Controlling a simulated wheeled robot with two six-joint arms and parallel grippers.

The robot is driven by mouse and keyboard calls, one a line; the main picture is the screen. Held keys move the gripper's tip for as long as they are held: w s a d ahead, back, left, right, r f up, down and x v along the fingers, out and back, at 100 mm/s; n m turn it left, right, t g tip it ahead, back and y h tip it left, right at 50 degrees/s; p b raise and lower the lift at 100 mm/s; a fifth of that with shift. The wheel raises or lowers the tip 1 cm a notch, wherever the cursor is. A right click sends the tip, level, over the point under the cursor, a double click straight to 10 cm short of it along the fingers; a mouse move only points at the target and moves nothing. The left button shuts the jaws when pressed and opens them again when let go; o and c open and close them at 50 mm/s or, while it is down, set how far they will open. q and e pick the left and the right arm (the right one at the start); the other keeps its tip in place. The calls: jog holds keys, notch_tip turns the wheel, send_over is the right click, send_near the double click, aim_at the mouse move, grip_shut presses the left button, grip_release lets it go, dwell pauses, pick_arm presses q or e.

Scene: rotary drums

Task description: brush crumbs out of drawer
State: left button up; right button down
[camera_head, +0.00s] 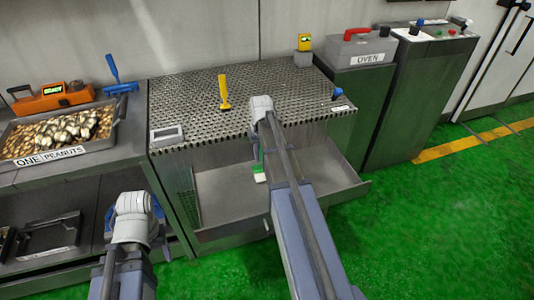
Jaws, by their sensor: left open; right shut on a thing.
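The open drawer (225,190) is pulled out of the front of the perforated metal cabinet, showing its grey floor. A green brush with white bristles (260,177) is inside the drawer area, low over the floor; whether it touches cannot be told. My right gripper (257,150) is shut on the brush, partly hidden by its own wrist and arm, which also cover part of the drawer's right half. My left gripper (133,212) is open and empty, left of the drawer and in front of the lower shelf. No crumbs can be made out at this size.
The perforated cabinet top (200,95) carries a yellow-handled tool (224,92). At left, a tray of peanuts (60,135) and an orange device (52,97) stand on a counter. A grey oven unit (350,90) stands at right. Green floor (420,220) is clear at right.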

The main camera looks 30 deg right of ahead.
jog(key=shift+w+a, duration=0.1)
jog(key=shift+a, duration=0.35)
jog(key=shift+w+a, duration=0.25)
jog(key=shift+a, duration=0.65)
jog(key=shift+w+a, duration=0.2)
jog(key=shift+a, duration=0.65)
jog(key=shift+r, duration=0.1)
notch_tip(320, 180, up, 6)
jog(key=p, duration=0.6)
notch_tip(320, 180, up, 3)
jog(key=p, duration=0.3)
